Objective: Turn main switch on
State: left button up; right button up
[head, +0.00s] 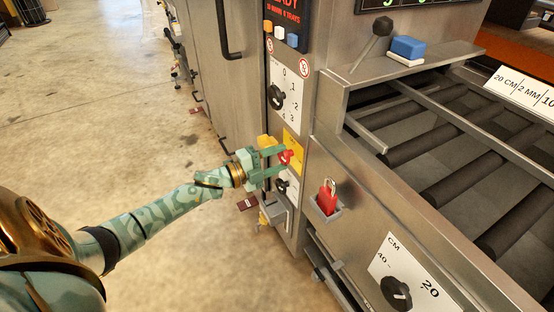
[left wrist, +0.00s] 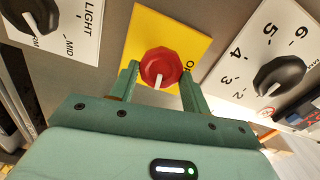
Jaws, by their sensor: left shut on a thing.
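The main switch is a red knob (head: 286,157) on a yellow plate (head: 293,142) on the front of the steel machine. In the left wrist view the red knob (left wrist: 161,68) has a white pointer mark aimed down toward my gripper, and the yellow plate (left wrist: 180,25) lies behind it. My left gripper (head: 282,163) reaches in from the left, and its green fingers (left wrist: 160,85) are shut on the knob, one on each side. My right gripper is in neither view.
A black dial (head: 277,96) is above the switch, and another black dial (head: 282,186) is below it. A red padlock (head: 327,197) sits in a holder to the right. A roller conveyor (head: 440,160) is at the right. Open concrete floor (head: 110,110) lies at left.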

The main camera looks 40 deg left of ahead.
pick_arm(q)
jog(key=shift+f+m, duration=0.2)
jog(key=shift+m, duration=0.7)
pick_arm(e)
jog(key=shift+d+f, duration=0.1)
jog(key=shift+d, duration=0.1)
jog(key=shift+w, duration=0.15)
pick_arm(q)
jog(key=o, duration=1)
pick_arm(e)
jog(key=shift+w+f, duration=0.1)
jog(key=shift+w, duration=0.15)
pick_arm(q)
jog(key=shift+r, duration=0.1)
jog(key=p+v, duration=0.4)
jog(key=v, duration=1.2)
jog(key=shift+s+a, duration=0.1)
jog(key=shift+s, duration=0.1)
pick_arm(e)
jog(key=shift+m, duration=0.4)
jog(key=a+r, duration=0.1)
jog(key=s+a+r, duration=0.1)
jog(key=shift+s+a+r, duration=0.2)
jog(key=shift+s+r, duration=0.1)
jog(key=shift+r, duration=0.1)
